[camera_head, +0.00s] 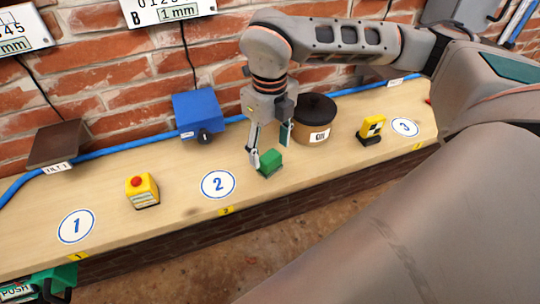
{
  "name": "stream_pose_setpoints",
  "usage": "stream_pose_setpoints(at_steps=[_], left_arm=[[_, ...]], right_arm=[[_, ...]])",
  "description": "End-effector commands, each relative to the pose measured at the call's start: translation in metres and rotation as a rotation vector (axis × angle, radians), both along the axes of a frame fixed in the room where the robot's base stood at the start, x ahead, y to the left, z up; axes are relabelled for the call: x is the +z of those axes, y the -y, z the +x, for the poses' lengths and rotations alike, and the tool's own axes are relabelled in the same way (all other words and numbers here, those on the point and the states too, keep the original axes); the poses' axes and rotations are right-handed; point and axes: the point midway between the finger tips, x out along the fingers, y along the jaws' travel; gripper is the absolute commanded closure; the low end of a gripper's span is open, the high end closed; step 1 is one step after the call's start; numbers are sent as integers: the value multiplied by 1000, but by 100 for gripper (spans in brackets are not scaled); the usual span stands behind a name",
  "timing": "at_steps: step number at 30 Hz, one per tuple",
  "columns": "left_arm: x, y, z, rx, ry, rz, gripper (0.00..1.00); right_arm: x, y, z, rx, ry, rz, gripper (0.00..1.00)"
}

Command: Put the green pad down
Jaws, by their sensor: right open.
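The green pad (270,161) is a small green block on the wooden bench (160,225), to the right of the round mark 2 (218,184) and near the bench's front edge. My right gripper (269,151) points down over it, with its fingers spread and the pad between and just below the fingertips. Whether a finger touches the pad I cannot tell. The pad appears to rest on the bench. My left gripper is not in view.
A brown pot with a black lid (314,110) stands close behind the gripper. A blue box (197,112), a yellow red-button box (142,190) and a yellow-black block (372,129) are on the bench. Marks 1 (76,226) and 3 (405,127) are clear. A brick wall (110,85) rises behind.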

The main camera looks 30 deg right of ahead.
Motion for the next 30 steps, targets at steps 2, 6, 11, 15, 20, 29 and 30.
stream_pose_setpoints(at_steps=[2,6,11,15,20,29,30], left_arm=[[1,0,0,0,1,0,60],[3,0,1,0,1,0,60],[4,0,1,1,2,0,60],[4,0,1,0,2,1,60],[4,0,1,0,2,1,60],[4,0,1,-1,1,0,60],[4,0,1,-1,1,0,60]], right_arm=[[19,0,1,-1,6,0,42],[46,0,1,0,5,1,42],[67,0,1,-1,3,-1,42],[75,0,0,0,1,0,42],[76,0,0,0,0,0,42],[76,0,0,0,0,0,42],[76,0,0,0,0,0,42]])
